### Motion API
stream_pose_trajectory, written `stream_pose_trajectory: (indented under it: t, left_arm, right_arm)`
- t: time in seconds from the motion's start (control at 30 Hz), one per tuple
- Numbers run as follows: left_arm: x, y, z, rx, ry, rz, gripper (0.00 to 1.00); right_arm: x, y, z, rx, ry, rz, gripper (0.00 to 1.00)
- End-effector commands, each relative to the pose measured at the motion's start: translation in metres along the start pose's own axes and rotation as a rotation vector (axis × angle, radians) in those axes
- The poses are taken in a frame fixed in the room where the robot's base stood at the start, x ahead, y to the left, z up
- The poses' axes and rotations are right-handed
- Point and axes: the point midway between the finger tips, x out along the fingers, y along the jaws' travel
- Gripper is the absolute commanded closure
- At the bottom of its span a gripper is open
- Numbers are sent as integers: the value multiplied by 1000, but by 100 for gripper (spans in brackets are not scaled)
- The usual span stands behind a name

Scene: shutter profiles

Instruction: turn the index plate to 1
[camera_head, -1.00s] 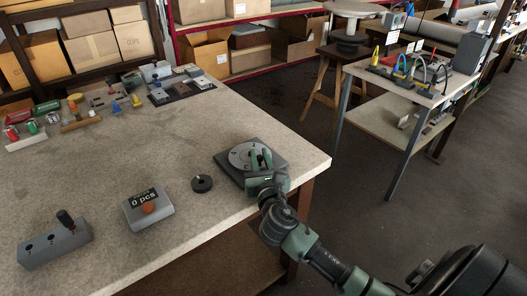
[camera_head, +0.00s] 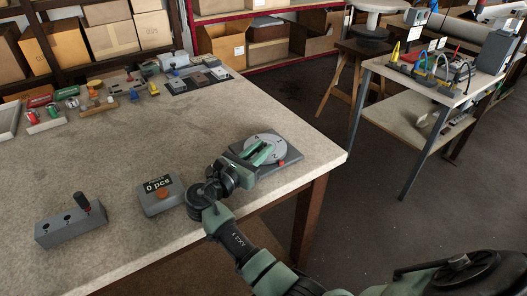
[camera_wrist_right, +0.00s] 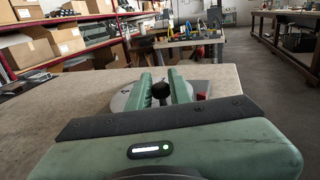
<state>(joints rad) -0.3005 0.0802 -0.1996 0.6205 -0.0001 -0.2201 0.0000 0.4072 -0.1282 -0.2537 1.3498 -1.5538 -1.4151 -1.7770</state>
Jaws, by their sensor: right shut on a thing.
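The index plate (camera_head: 280,149) is a light grey numbered disc on a dark square base (camera_head: 297,160) near the table's right corner. A red block (camera_head: 282,163) sits at the disc's front edge; it also shows in the right wrist view (camera_wrist_right: 201,96). My right gripper (camera_head: 266,149) lies low over the disc, its green fingers pointing to the back right. In the right wrist view, the fingers (camera_wrist_right: 162,88) are on either side of a black knob (camera_wrist_right: 160,91) and shut on it. The fingers hide part of the disc and its markings. My left gripper is out of view.
A grey counter box reading 0 pcs (camera_head: 158,195) stands left of my right wrist. A grey block with a black-handled lever (camera_head: 70,225) is at the front left. Small parts line the table's back. The middle of the table (camera_head: 150,130) is clear.

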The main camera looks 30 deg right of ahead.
Motion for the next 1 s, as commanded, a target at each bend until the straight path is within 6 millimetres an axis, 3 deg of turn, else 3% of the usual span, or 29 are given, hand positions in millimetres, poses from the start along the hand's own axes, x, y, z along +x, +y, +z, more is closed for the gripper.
stream_pose_trajectory:
  t: [0.6, 0.63, 0.7, 1.0]
  left_arm:
    - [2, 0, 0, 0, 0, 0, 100]
    - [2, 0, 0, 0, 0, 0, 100]
    - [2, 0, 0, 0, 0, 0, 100]
    - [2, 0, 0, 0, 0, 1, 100]
  right_arm:
    - [0, 2, -1, -1, 2, -45, 100]
    - [0, 2, -1, -1, 2, -45, 78]
    - [0, 2, -1, -1, 2, -45, 59]
    - [0, 2, -1, -1, 1, -45, 59]
